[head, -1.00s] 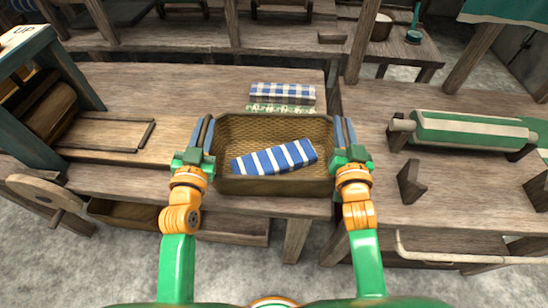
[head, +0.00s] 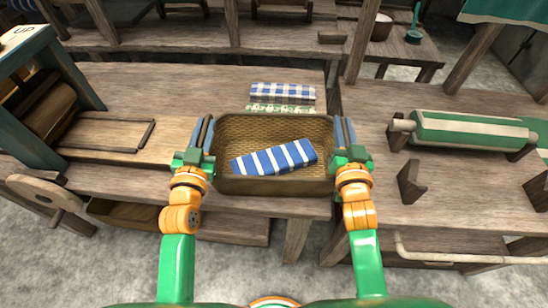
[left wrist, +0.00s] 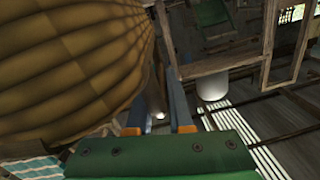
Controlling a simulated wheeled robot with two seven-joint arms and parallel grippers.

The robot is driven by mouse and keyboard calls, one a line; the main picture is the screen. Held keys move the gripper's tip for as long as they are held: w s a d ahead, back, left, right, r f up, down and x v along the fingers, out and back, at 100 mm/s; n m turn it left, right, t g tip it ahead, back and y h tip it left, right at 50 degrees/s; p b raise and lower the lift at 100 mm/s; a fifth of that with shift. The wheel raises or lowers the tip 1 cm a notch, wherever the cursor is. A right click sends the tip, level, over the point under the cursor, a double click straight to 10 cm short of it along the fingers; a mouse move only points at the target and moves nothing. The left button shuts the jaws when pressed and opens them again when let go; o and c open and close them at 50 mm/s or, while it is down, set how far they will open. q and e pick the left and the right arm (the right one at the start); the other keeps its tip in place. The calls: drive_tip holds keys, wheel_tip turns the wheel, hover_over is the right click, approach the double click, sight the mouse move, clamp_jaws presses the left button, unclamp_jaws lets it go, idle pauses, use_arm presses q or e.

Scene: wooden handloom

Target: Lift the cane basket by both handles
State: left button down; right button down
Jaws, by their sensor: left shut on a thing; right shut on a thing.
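The cane basket (head: 275,186) is a woven brown box at the front edge of the wooden table, with a blue-and-white striped cloth (head: 275,158) lying in it. My left gripper (head: 206,132) is shut at the basket's left end, and my right gripper (head: 344,132) is shut at its right end. The handles are mostly hidden by the fingers. The left wrist view shows the basket's woven side (left wrist: 70,60) close beside the blue fingers of my left gripper (left wrist: 171,85). The basket looks about level. I cannot tell whether its bottom touches the table.
Folded checked cloths (head: 282,94) lie just behind the basket. A wooden frame (head: 105,135) lies on the table to the left. A green-and-cream cloth roll (head: 465,130) and an upright wooden bracket (head: 409,183) stand to the right. The tabletop between frame and basket is clear.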

use_arm(q)
drive_tip(key=shift+r, duration=0.1)
use_arm(e)
drive_tip(key=shift+r, duration=0.1)
idle(0.3)
